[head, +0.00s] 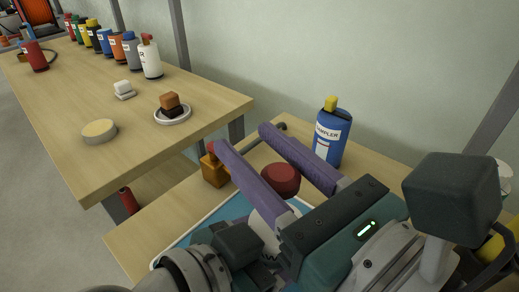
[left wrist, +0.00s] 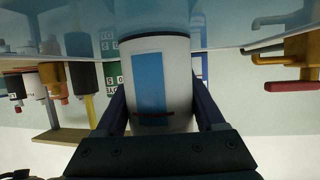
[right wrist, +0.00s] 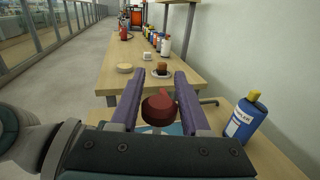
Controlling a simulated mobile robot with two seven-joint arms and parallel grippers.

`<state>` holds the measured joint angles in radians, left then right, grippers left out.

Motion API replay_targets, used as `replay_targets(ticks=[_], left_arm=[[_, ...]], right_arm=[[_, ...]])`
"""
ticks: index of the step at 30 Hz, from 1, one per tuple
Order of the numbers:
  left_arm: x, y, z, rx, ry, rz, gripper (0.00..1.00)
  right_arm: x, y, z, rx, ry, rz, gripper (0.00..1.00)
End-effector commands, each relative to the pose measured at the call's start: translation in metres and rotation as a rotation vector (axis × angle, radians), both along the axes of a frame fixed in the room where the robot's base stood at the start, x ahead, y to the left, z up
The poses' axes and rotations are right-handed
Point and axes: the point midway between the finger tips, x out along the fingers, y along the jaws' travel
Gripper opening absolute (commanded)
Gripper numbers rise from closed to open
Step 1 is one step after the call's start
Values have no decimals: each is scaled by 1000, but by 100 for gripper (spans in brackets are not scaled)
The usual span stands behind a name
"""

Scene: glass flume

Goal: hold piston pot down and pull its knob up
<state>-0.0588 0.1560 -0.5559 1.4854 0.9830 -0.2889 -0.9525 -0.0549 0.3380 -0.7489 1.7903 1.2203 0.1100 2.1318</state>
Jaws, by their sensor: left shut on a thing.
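The piston pot (left wrist: 170,75) is a white cylinder with a blue panel, seen in the left wrist view between the fingers of my left gripper (left wrist: 158,105), which is shut on it. In the head view the pot is mostly hidden behind my grippers. Its red knob (head: 280,180) shows between the purple fingers of my right gripper (head: 245,138). The right wrist view also shows the knob (right wrist: 159,108) between those fingers, which are spread apart and open. Whether a finger touches the knob I cannot tell.
A blue sampler bottle (head: 331,135) with a yellow cap stands close beyond my right gripper. An orange-brown valve-like piece (head: 214,170) is at its left. A long table (head: 150,140) at the left bears several bottles, a round tan disc (head: 99,131) and a small dish (head: 172,117).

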Motion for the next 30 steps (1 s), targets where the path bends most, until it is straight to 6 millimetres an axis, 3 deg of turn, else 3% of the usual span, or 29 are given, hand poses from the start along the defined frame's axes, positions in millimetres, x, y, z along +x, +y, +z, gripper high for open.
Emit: replay_targets(ticks=[1,6,20,23,30], left_arm=[[0,1,-1,2,2,0,7],[0,0,-1,1,1,0,7],[0,0,-1,1,1,0,7],[0,0,-1,1,1,0,7],[0,0,0,0,0,0,7]], right_arm=[[0,0,0,0,0,0,53],[0,0,-1,-1,2,0,71],[-2,-2,-2,-4,3,0,71],[-9,-9,-3,-5,3,-1,71],[-47,-38,-3,-8,5,3,71]])
